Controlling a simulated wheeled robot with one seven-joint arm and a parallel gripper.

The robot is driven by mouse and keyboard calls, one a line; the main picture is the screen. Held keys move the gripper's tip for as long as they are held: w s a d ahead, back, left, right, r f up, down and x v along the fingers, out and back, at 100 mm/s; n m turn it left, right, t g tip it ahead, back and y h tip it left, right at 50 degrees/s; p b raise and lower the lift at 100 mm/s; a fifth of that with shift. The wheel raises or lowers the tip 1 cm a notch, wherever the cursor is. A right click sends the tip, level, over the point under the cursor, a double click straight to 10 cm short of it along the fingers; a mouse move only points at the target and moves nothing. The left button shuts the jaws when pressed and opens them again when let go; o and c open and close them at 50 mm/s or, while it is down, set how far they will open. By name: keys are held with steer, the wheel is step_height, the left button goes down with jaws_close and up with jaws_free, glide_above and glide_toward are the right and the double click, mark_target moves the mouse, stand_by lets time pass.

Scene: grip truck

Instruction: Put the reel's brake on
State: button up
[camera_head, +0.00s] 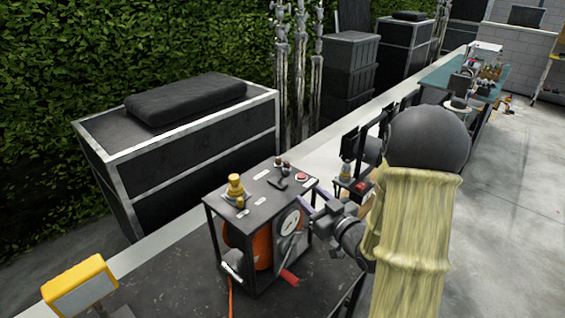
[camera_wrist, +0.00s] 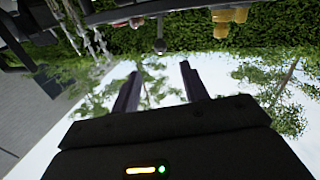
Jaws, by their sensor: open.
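The reel (camera_head: 262,247) is orange and sits inside a dark box-like frame (camera_head: 207,228) on the bench. The frame's right side has a white round dial (camera_head: 288,224) and a red-handled crank (camera_head: 289,277). On the frame's top are a brass fitting (camera_head: 235,186), a dark lever-like part (camera_head: 278,181) and a red button (camera_head: 301,177). I cannot tell which part is the brake. My gripper (camera_head: 309,206) is close to the frame's right side, partly hidden by my arm. In the wrist view its fingers (camera_wrist: 160,72) are apart with nothing between them; a small dark knob (camera_wrist: 160,46) shows beyond.
A yellow-framed box (camera_head: 80,288) stands at the lower left. A black case (camera_head: 180,150) with a dark cushion is behind the bench. Dark upright equipment (camera_head: 352,146) stands beyond the reel. Open concrete floor (camera_head: 505,200) lies to the right.

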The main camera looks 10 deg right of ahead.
mark_target(288, 175)
steer(key=p+x, duration=0.5)
steer(key=x, duration=0.8)
steer(key=shift+w+a+r, duration=0.1)
steer(key=shift+w+r, duration=0.05)
steer(key=shift+w+a+p, duration=0.2)
steer(key=shift+w+p, duration=0.15)
steer(key=shift+w, duration=0.3)
jaws_close()
